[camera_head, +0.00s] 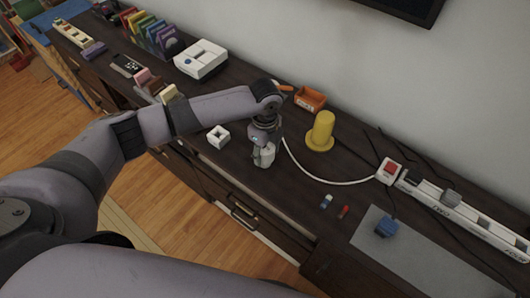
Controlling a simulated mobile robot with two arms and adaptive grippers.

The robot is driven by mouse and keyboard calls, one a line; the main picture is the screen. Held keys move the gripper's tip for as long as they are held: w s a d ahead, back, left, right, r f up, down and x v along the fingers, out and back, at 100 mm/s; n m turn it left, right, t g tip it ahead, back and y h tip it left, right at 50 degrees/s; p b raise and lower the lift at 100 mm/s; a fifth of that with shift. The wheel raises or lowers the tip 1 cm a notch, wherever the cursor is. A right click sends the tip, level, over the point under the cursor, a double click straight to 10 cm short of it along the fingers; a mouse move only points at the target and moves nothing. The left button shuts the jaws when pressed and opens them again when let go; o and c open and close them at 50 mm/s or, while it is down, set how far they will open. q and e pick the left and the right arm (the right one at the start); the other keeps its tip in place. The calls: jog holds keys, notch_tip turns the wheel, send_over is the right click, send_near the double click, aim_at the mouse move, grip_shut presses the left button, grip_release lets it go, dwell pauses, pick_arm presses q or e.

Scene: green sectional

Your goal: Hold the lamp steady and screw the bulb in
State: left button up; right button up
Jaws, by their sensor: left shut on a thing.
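My left arm comes in from the left over the dark sideboard. My left gripper (264,150) points down and is shut on a small white piece (265,159), which seems to be the lamp or its base; the gripper hides most of it. A white cord (318,178) runs from near this piece to a white box with a red switch (390,169). I cannot make out the bulb for certain. My right gripper is not in view.
A yellow brimmed piece (322,131) and an orange bin (310,98) stand behind the gripper. A white block with a hollow (218,136) is left of it. Two small pieces (327,201) lie to the right, near a grey mat (420,255) and a power strip (460,213).

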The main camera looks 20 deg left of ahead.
pick_arm(q)
notch_tip(320, 180, up, 20)
jog(key=b, duration=0.1)
dwell(0.5)
jog(key=s+a+f+n, duration=0.1)
jog(key=s+a+n, duration=0.1)
jog(key=s+n, duration=0.5)
jog(key=s+a+f+n, duration=0.1)
jog(key=s+n, duration=0.5)
jog(key=n, duration=0.9)
jog(key=shift+s+a+f, duration=0.25)
jog(key=shift+s+a, duration=0.15)
jog(key=shift+a, duration=0.1)
